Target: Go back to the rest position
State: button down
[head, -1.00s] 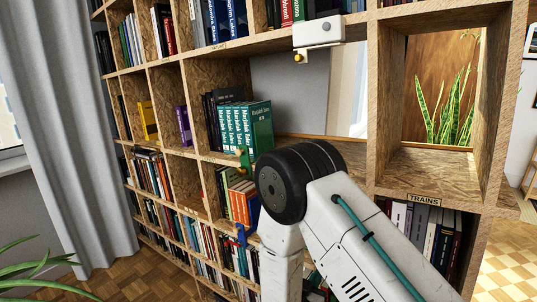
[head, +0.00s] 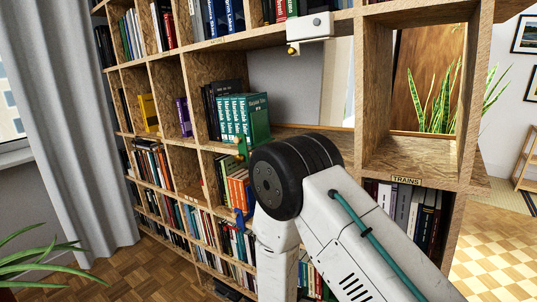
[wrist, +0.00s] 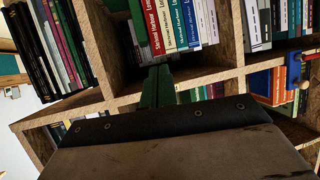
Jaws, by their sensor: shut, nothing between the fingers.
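My gripper (wrist: 156,88) shows in the wrist view as dark green fingers beyond a dark bolted plate. The fingers are together with nothing between them. They point toward a shelf compartment with red, white and green books (wrist: 175,25), and I cannot tell how far apart they are from the shelf.
The OSB bookshelf (head: 408,163) fills most of the head view, close to my arm. Green books (head: 243,115) stand in a middle compartment. A white box (head: 310,28) is fixed to an upper shelf. Open floor (head: 490,260) shows at right; a plant (head: 40,262) is at lower left.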

jog(key=s+a+n+g+y, duration=0.2)
jog(key=s+a+g+y, duration=0.1)
jog(key=a+g+y, duration=0.25)
jog(key=s+r+n+g+y, duration=0.25)
jog(key=s+r+g, duration=0.4)
jog(key=r, duration=0.65)
jog(key=s+d+r+t+h, duration=0.1)
jog(key=s+d+r, duration=0.9)
jog(key=r, duration=0.3)
jog(key=s+d+r+h, duration=0.1)
jog(key=s+d+r, duration=1)
jog(key=s+r, duration=0.1)
jog(key=shift+d+r+t, duration=0.2)
jog(key=shift+r+t, duration=0.2)
jog(key=shift+r, duration=0.45)
